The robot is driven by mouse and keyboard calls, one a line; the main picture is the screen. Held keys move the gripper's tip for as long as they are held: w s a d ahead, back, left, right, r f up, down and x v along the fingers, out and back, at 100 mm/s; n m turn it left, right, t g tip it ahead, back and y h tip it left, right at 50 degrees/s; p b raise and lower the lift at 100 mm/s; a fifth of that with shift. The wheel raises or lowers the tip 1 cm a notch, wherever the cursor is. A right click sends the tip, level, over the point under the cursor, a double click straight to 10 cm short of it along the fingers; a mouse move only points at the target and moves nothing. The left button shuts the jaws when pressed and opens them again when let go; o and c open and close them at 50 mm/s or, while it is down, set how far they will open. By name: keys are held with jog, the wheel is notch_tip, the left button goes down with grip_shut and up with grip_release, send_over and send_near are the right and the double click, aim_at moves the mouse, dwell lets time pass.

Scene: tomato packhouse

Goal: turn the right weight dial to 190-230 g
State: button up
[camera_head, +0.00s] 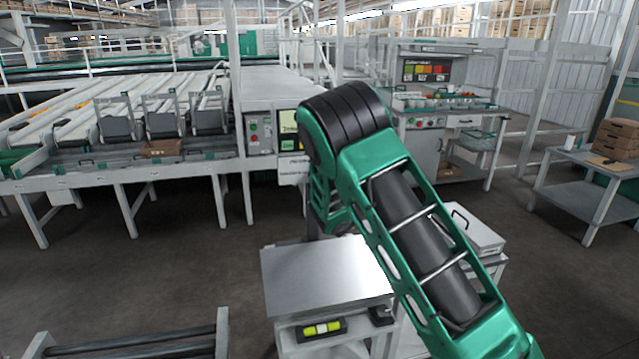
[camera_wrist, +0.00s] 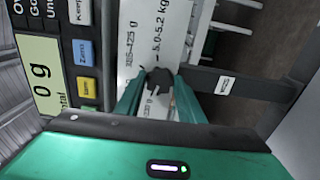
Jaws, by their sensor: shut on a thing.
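A dark weight dial (camera_wrist: 158,79) sits on a white labelled panel (camera_wrist: 150,30) in the wrist view. My gripper (camera_wrist: 157,88) has its green fingers shut on either side of this dial. I cannot tell where the dial points. In the head view my arm covers my gripper and the dial.
A display reading "0 g" (camera_wrist: 42,75), a blue button (camera_wrist: 84,52) and a yellow button (camera_wrist: 87,88) are left of the dial in the wrist view. In the head view, a conveyor frame (camera_head: 110,180) stands left and a steel-topped cart (camera_head: 320,275) is in front.

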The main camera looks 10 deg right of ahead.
jog(key=shift+a+f, duration=0.15)
jog(key=shift+f, duration=0.1)
jog(key=o, duration=1.1)
jog(key=shift+c, duration=0.2)
jog(key=shift+r, duration=0.1)
jog(key=s, duration=1)
jog(key=shift+s, duration=0.3)
